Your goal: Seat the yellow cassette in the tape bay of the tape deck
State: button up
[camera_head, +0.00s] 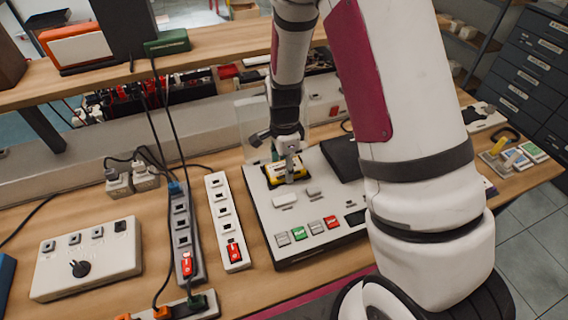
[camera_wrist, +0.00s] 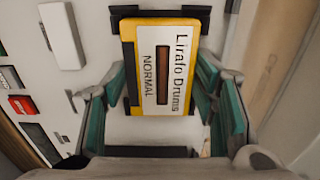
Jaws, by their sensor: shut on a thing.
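The yellow cassette (camera_wrist: 158,24) has a white label reading "Lirafo Drums NORMAL" and a brown window. My gripper (camera_head: 289,165) is shut on it, with teal fingers on its two sides in the wrist view. In the head view the yellow cassette (camera_head: 285,170) is over the dark tape bay (camera_head: 268,181) of the white tape deck (camera_head: 262,207). Black edges of the bay (camera_wrist: 203,17) show around the cassette in the wrist view. I cannot tell whether the cassette lies fully down in the bay. A clear raised lid (camera_head: 249,112) stands behind it.
Green, red and grey buttons (camera_head: 315,227) line the deck's front. Power strips (camera_head: 228,220) with red switches and cables lie to its left, beside a white control box (camera_head: 88,258). Other cassettes (camera_head: 516,160) are on the right. A shelf (camera_head: 200,45) runs along the back.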

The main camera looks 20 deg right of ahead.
dwell(0.3)
jog(key=o, duration=1.3)
jog(key=shift+o, duration=0.2)
notch_tip(320, 180, up, 18)
jog(key=p, duration=0.3)
dwell(0.8)
